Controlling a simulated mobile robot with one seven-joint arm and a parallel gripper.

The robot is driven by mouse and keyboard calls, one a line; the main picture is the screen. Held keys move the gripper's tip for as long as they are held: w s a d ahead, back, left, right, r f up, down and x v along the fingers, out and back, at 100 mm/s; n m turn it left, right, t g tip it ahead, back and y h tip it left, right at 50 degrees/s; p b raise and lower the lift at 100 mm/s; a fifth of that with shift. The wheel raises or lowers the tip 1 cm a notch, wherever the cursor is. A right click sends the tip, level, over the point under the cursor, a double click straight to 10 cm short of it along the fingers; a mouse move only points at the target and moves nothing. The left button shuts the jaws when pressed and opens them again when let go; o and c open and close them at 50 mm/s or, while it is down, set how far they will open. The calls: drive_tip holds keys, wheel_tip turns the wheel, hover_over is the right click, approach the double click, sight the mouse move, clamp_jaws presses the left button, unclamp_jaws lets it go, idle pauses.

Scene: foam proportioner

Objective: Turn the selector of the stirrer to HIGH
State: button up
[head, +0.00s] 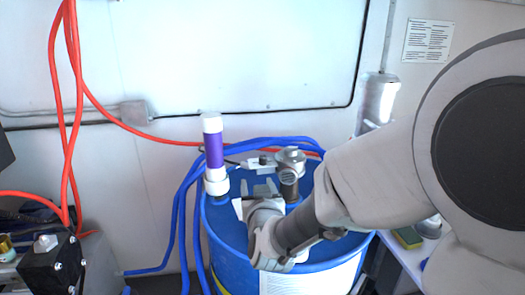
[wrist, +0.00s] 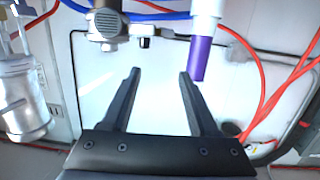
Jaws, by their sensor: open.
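The stirrer appears to be the grey metal unit (head: 290,168) with a round cap on the blue drum (head: 225,245). It also shows at the top of the wrist view (wrist: 107,24). A small pale part (head: 262,163) sticks out on its left side. In the wrist view this side part carries a small dark tip (wrist: 145,42), possibly the selector. I cannot read its setting or any HIGH mark. My gripper (head: 265,188) is over the drum, just in front of and left of the stirrer. Its two fingers are apart and empty in the wrist view (wrist: 159,73), touching nothing visible.
A purple and white tube (head: 213,150) stands upright on the drum left of my gripper. Blue hoses (head: 180,205) loop around the drum's back and left. Orange hoses (head: 70,110) hang at the left. A metal cylinder (head: 377,98) is at the right by the wall.

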sight(263, 159)
drive_tip(key=w+h, duration=0.1)
drive_tip(key=w, duration=0.5)
drive_tip(key=w+d+f+m+t+p, duration=0.1)
drive_tip(key=w, duration=0.5)
drive_tip(key=w+f+t+h, duration=0.1)
drive_tip(key=w, duration=0.5)
drive_tip(key=shift+w+d+m+h+p, duration=0.2)
drive_tip(key=shift+m+h+p, duration=0.1)
drive_tip(key=shift+m, duration=0.1)
clamp_jaws()
